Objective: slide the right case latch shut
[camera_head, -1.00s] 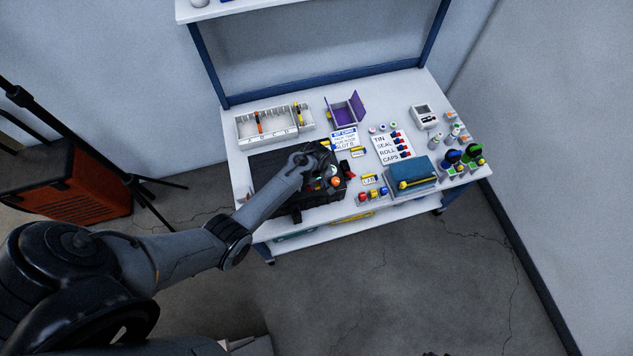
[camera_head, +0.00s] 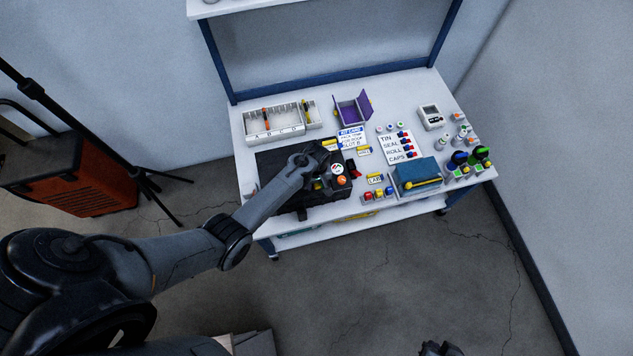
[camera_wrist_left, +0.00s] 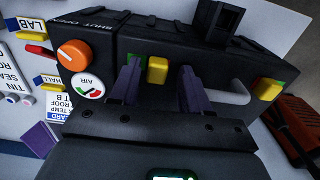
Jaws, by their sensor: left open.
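The black case (camera_head: 277,160) lies on the bench; its top also fills much of the left wrist view (camera_wrist_left: 215,72). The right case latch, a yellow block (camera_wrist_left: 157,70), stands between the two fingers of my left gripper (camera_wrist_left: 158,88), with gaps on both sides. The left gripper is open and low over the case; in the head view its fingers (camera_head: 322,164) are partly hidden by the wrist. A second yellow latch (camera_wrist_left: 267,89) sits farther right in the wrist view, beside a grey handle. A dark part at the bottom edge of the head view may be my right gripper (camera_head: 440,349).
Close to the latch are an orange knob (camera_wrist_left: 75,55) and a round air gauge (camera_wrist_left: 90,86).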

